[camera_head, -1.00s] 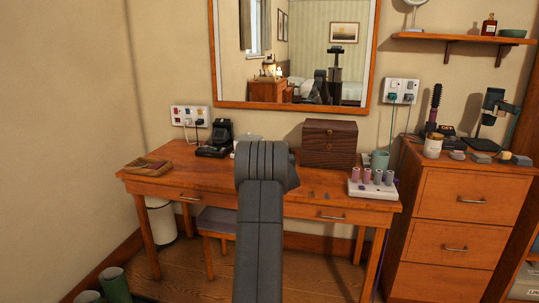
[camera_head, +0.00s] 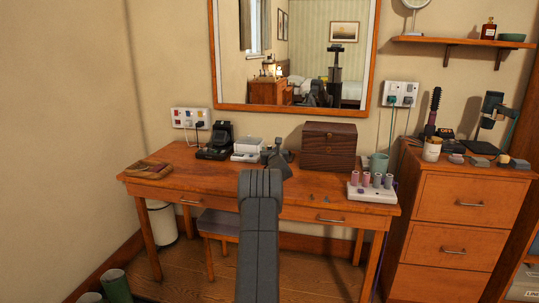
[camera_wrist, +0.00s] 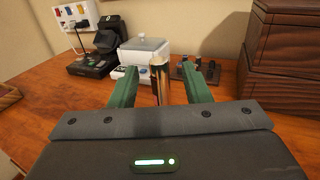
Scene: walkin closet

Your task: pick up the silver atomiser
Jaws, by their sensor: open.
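A slim, shiny upright cylinder, apparently the silver atomiser (camera_wrist: 159,84), stands on the wooden desk in the wrist view. It has a pale top and dark, brownish reflections. My gripper (camera_wrist: 163,82) is open, with one green finger to either side of the cylinder. I cannot tell whether a finger touches it or how far it reaches between them. In the head view my gripper (camera_head: 278,150) is over the back middle of the desk (camera_head: 180,183), and the atomiser cannot be made out there.
A white lidded box (camera_wrist: 144,50) stands behind the atomiser, with small dark items (camera_wrist: 195,74) to its right. A black device (camera_wrist: 103,52) is at left. A dark wooden chest (camera_head: 328,146) stands close on the right.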

